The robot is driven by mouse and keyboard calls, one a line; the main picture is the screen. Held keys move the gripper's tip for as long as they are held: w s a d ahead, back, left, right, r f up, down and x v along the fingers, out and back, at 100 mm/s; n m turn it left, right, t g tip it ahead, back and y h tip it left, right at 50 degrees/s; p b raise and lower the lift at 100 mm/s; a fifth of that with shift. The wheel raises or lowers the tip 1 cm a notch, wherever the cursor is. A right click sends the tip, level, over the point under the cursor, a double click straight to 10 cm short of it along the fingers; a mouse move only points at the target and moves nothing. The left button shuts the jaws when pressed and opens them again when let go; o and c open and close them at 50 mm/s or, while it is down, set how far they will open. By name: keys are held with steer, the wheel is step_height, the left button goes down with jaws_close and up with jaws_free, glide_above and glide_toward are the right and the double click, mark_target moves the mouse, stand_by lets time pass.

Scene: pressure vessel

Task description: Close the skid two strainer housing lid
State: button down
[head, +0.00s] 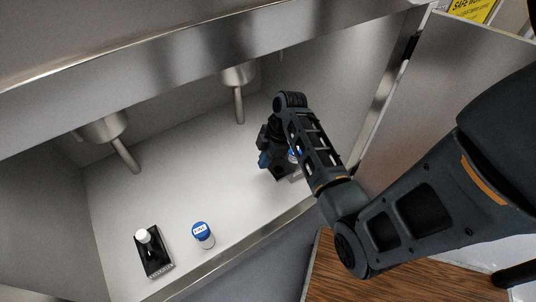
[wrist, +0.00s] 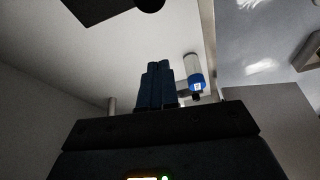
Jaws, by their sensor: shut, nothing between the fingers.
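I cannot pick out a strainer housing lid for certain in either view. My gripper (head: 264,160) is inside the steel cabinet, towards its right side, partly hidden by my arm. In the wrist view its dark blue fingers (wrist: 155,86) are together with nothing between them. A clear container with a blue cap (wrist: 195,75) shows just right of the fingers in the wrist view; I cannot tell whether they touch. In the head view, a blue-capped container with a white label (head: 202,233) stands near the cabinet's front edge, left of my gripper.
A black holder (head: 155,262) with a white-capped bottle (head: 143,237) stands at the front left. Two metal fittings with downward pipes (head: 126,157) (head: 239,104) hang along the back. An open steel door panel (head: 445,75) is at the right. The middle of the cabinet floor is clear.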

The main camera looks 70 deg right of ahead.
steer(key=shift+s+d+f+b, duration=0.25)
steer(key=shift+s+d+f, duration=0.1)
steer(key=shift+f, duration=0.4)
steer(key=shift+s+d+f+b, duration=0.2)
steer(key=shift+s+f+b, duration=0.1)
steer(key=shift+f, duration=0.5)
steer(key=shift+s+d+f+b, duration=0.25)
steer(key=shift+s+d+f, duration=0.1)
steer(key=shift+f, duration=0.4)
steer(key=shift+s, duration=0.15)
